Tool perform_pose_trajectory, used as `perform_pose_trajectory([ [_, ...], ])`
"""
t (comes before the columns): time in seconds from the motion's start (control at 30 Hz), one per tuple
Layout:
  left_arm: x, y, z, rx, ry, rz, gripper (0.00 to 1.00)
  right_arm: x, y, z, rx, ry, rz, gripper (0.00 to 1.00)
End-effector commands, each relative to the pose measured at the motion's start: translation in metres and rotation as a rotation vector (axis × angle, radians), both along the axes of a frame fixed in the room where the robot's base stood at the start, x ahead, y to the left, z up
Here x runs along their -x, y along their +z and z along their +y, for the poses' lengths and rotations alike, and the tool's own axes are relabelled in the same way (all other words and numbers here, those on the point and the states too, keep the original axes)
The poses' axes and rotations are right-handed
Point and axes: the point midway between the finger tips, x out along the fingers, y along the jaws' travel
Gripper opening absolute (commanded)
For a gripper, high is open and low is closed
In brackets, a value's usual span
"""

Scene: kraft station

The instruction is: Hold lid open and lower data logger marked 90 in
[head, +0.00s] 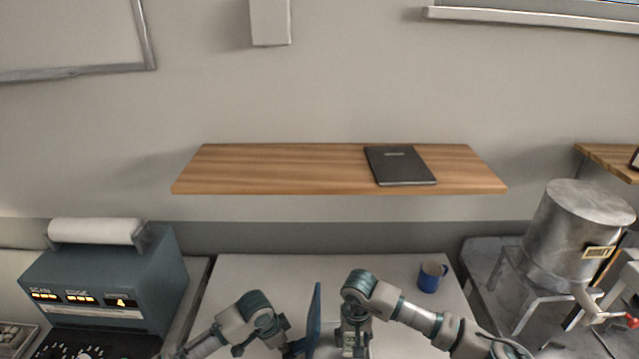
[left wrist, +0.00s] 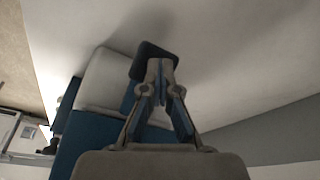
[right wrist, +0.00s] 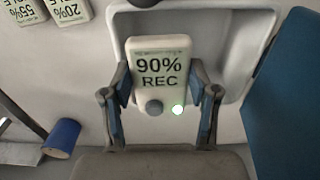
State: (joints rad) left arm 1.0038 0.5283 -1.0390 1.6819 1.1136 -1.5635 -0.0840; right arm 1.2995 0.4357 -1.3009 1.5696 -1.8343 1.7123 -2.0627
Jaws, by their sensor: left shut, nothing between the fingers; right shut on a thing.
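The white data logger marked "90% REC" (right wrist: 158,70) is between the fingers of my right gripper (right wrist: 160,95), with a green light lit. In the right wrist view it overlaps the recess of an open pale case (right wrist: 215,60); its height above the case is unclear. The blue lid (right wrist: 285,90) stands open at the right there, and nearly upright, edge-on, in the head view (head: 314,318). My left gripper (left wrist: 160,75) is shut and empty. In the head view it is low beside the lid's left face; contact is unclear. The case is hidden there behind my arms.
Two other loggers, marked 55% (right wrist: 27,10) and 20% (right wrist: 68,10), lie near the case. A blue mug (head: 430,278) stands at the table's (head: 240,275) back right. A blue-grey console (head: 105,280) is left, and a metal drum (head: 580,230) right. A wooden shelf (head: 290,170) hangs above.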

Motion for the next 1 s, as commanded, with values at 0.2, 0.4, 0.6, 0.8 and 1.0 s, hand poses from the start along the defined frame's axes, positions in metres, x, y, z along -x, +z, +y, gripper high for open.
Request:
perform_pose_trajectory([
  [0.2,0.0,-0.001,0.0,0.0,0.0,0.001,0.0,0.0,-0.011,0.0,0.0,0.0,0.0,0.24],
  [0.4,0.0,-0.001,0.0,0.0,-0.001,0.001,0.0,0.0,-0.013,0.0,0.0,0.0,-0.001,0.89],
  [0.6,0.001,-0.001,0.0,0.0,-0.001,0.001,0.0,0.0,-0.013,0.0,0.0,0.0,-0.001,0.89],
  [0.8,0.0,0.0,0.0,0.0,-0.001,0.001,0.0,0.0,-0.013,0.0,0.0,0.0,0.0,0.89],
  [1.0,0.0,0.0,0.0,0.0,-0.001,0.001,0.0,0.0,-0.012,0.0,0.0,0.0,0.0,0.89],
])
